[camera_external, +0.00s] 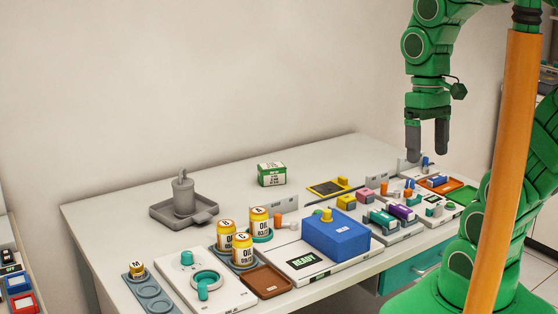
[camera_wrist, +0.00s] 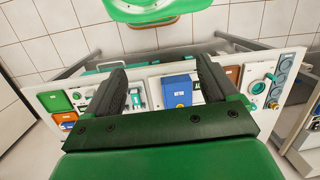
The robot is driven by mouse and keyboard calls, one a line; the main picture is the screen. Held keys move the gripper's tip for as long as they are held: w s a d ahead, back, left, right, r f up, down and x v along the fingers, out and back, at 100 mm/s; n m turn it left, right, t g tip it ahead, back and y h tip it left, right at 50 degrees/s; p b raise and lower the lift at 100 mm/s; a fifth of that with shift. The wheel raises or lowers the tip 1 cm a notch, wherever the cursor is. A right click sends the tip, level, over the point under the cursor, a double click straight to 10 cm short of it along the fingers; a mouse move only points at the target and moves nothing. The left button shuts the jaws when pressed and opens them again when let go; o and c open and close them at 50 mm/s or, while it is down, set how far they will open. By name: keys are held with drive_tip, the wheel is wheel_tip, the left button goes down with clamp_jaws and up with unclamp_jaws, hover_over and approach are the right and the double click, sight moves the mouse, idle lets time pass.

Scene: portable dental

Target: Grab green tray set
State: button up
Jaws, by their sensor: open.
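A green tray (camera_external: 464,194) lies at the right end of the table in the external view, partly behind my arm. In the wrist view a green square tray (camera_wrist: 57,101) shows at the far left, outside my left finger. I cannot tell what lies in it. My gripper (camera_external: 428,148) hangs pointing down above the right part of the table, with a clear gap below its fingertips. Its two fingers are spread with nothing between them, as the wrist view (camera_wrist: 160,66) also shows.
An orange tray (camera_external: 440,185) sits beside the green one. Several small coloured parts crowd the table nearby. A blue box (camera_external: 336,232), yellow oil cans (camera_external: 242,249), a green-white box (camera_external: 271,174) and a grey stand (camera_external: 184,197) are further left.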

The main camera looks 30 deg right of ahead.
drive_tip(key=w+a+r+m+y, duration=0.2)
drive_tip(key=w+r+m, duration=0.1)
drive_tip(key=w, duration=0.8)
drive_tip(key=w+a+r+m+y, duration=0.2)
drive_tip(key=w+r+m+y, duration=0.15)
drive_tip(key=w, duration=0.75)
drive_tip(key=w+a+r+m+y, duration=0.2)
drive_tip(key=w+m, duration=0.2)
drive_tip(key=w, duration=0.7)
drive_tip(key=w+d+m+t+y, duration=0.1)
drive_tip(key=w+d+m, duration=0.15)
drive_tip(key=w, duration=0.55)
drive_tip(key=w+d+m+t+y, duration=0.1)
drive_tip(key=w+d+m+y, duration=0.15)
drive_tip(key=w, duration=0.55)
drive_tip(key=w+d+f+m+t+y, duration=0.1)
drive_tip(key=w+d+f+m+t, duration=0.2)
drive_tip(key=w+d, duration=0.4)
drive_tip(key=w+d+f+m+t, duration=0.1)
drive_tip(key=w+d+f+m, duration=0.3)
drive_tip(key=w+d+f, duration=0.25)
approach(259, 179)
drive_tip(key=shift+n+v, duration=0.25)
drive_tip(key=shift+v, duration=0.9)
drive_tip(key=shift+s+x, duration=0.2)
drive_tip(key=shift+x, duration=3.85)
drive_tip(key=shift+r, duration=0.15)
drive_tip(key=c, duration=1.2)
